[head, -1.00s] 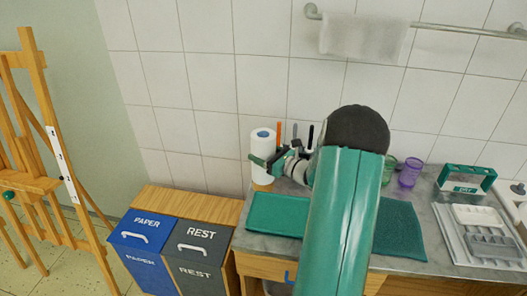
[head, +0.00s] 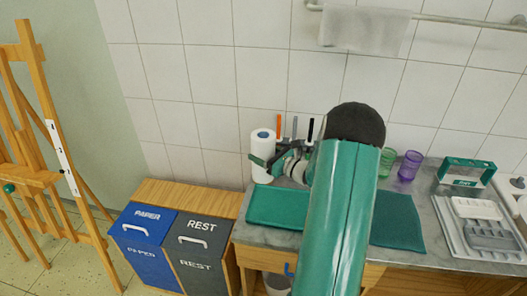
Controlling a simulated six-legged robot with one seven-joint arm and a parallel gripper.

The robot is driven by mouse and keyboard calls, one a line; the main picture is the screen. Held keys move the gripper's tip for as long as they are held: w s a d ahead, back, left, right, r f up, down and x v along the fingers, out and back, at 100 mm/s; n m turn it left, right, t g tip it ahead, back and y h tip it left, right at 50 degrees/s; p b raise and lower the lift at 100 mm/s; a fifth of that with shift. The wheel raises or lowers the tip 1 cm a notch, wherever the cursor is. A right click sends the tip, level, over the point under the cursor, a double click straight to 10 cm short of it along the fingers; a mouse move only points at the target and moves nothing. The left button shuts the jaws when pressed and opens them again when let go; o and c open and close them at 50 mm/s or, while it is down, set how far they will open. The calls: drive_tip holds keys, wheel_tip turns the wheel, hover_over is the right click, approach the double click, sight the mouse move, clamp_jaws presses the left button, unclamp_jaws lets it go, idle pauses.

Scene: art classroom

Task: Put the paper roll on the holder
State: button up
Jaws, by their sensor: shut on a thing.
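The white paper roll (head: 263,146) stands upright at the back left of the counter, close to the tiled wall. It has a blue core at its top. My gripper (head: 262,160) is shut on the roll at about its middle height. One green finger shows across the left front of the roll. My arm comes in from the front right and hides part of the counter behind it. I cannot tell whether the roll's base touches the counter. No holder can be made out clearly; the roll may hide it.
Upright tools with orange, grey and black handles (head: 295,128) stand just right of the roll. Green mats (head: 275,208) lie on the grey counter (head: 430,225). Green and purple cups (head: 409,165) stand at the right. Blue and grey bins (head: 146,232) are left of the counter.

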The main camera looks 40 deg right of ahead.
sight(264, 134)
idle(0.3)
drive_tip(key=o, duration=1.1)
drive_tip(key=shift+o, duration=0.5)
drive_tip(key=shift+f, duration=0.1)
drive_tip(key=shift+r, duration=4.05)
